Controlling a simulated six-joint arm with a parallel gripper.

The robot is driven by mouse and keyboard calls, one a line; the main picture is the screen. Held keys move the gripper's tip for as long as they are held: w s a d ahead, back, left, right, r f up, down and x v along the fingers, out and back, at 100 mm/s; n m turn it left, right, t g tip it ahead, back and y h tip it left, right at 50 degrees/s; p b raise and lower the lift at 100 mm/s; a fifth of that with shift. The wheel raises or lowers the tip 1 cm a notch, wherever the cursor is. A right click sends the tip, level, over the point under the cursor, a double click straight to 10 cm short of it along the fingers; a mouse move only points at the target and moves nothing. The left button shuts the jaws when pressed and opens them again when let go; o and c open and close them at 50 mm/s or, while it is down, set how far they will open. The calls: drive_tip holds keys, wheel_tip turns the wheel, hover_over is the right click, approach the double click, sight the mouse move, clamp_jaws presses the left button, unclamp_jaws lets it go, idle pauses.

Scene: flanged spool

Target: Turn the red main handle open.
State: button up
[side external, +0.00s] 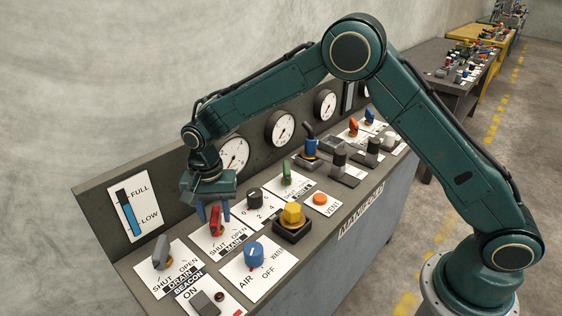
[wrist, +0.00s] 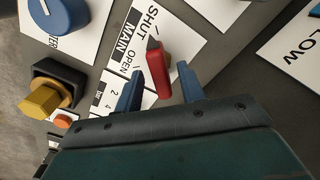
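The red main handle (side external: 216,221) stands on a white plate (side external: 211,244) marked SHUT, OPEN and MAIN. In the wrist view the red handle (wrist: 158,72) lies between my two blue fingers, with a dark tip toward the SHUT lettering. My gripper (side external: 213,214) is above and around the handle, pointing down. In the wrist view my gripper (wrist: 160,85) is open, with a gap between each finger and the handle. The handle's base is partly hidden in the wrist view.
A grey drain handle (side external: 161,252) stands at left, a blue AIR knob (side external: 254,254) in front, and a black numbered selector (side external: 255,200) at right. A yellow hexagonal knob (side external: 292,215) and orange VENT button (side external: 320,198) are farther right. Gauges (side external: 233,153) line the back panel.

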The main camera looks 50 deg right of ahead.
drive_tip(key=shift+f, duration=0.4)
clamp_jaws()
